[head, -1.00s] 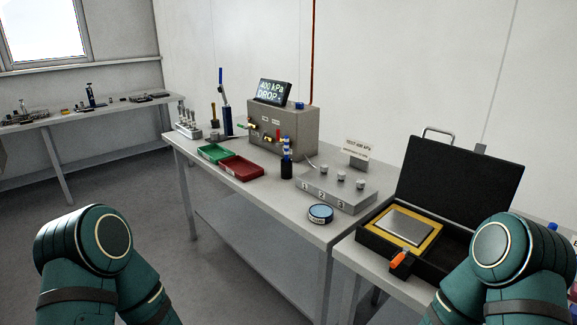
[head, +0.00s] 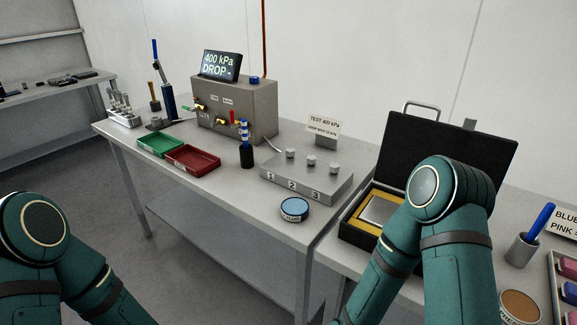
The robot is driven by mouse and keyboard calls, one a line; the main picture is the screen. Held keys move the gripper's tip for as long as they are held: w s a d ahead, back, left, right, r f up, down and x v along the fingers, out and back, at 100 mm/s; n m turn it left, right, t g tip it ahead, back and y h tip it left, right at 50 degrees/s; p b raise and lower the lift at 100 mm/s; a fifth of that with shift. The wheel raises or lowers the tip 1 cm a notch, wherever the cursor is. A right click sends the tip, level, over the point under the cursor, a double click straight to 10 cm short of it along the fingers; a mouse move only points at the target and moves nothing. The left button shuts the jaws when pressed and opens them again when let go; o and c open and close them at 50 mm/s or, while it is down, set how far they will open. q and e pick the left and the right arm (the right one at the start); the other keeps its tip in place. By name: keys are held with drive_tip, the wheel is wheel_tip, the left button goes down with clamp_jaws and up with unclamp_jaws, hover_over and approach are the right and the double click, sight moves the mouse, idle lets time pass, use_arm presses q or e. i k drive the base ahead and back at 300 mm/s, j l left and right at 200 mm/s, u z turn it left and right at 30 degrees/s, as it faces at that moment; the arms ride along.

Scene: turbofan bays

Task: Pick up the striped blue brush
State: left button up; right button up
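A blue-and-white striped brush (head: 245,129) stands upright in a small black holder (head: 247,158) on the grey bench, just right of the red tray. Its lower end is hidden in the holder. A plain blue handle (head: 544,218) leans in a grey metal cup (head: 522,250) at the far right; I see no stripes on it. My two arms show only as green links at the lower left and lower right. Neither gripper is in view.
Green (head: 160,145) and red trays (head: 193,159), a grey test box (head: 237,106), a numbered block (head: 306,178) and a blue-topped tin (head: 294,208) stand on the bench. An open black case (head: 445,137) is partly behind my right arm.

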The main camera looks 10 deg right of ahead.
sight(244, 136)
drive_tip(key=i+j+z, duration=0.1)
drive_tip(key=i+j, duration=0.4)
drive_tip(key=j, duration=0.25)
drive_tip(key=i+j+z, duration=0.15)
drive_tip(key=i+j, duration=0.1)
drive_tip(key=j, duration=0.1)
